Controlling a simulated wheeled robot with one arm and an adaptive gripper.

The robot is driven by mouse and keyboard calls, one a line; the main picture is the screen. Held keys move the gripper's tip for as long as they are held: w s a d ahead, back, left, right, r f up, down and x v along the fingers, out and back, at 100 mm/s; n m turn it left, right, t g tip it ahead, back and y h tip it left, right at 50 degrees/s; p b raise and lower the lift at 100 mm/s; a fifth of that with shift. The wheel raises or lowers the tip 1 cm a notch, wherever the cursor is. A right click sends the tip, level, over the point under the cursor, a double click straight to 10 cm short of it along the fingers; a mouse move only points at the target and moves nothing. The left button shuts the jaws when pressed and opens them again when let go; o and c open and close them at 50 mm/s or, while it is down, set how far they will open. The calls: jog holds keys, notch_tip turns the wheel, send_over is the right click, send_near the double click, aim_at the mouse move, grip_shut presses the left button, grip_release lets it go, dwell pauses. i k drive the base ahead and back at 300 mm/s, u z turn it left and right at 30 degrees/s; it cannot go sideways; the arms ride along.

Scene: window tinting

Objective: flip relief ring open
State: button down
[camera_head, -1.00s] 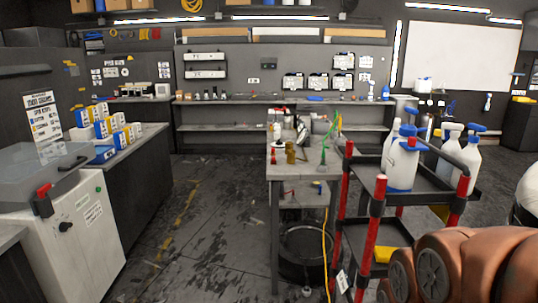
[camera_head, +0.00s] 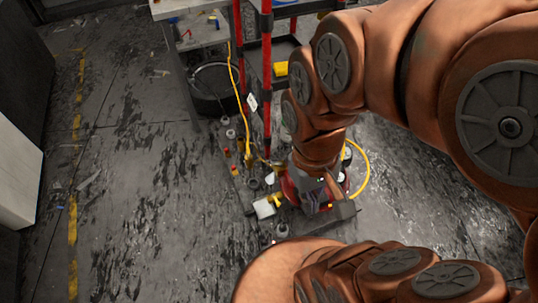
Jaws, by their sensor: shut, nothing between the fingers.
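My copper-coloured arm reaches down from the upper right in the head view. My gripper (camera_head: 325,203) is at its end, low over a cluster of equipment on the floor. It is shut with nothing held. A red machine (camera_head: 291,191) with round gauges (camera_head: 346,156) stands on the floor right beside and partly behind my gripper. My wrist hides much of it. I cannot make out the relief ring, and cannot tell whether my gripper touches the machine.
A yellow hose (camera_head: 364,172) loops at the right of the machine. Small fittings (camera_head: 231,134) and a white block (camera_head: 264,208) lie to its left. A red-posted cart (camera_head: 267,75) and a black tub (camera_head: 215,88) stand behind.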

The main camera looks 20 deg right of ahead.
aim_at(280, 164)
jog(key=k, duration=0.3)
jog(key=u, duration=0.8)
jog(key=i, duration=0.6)
jog(key=z, duration=0.15)
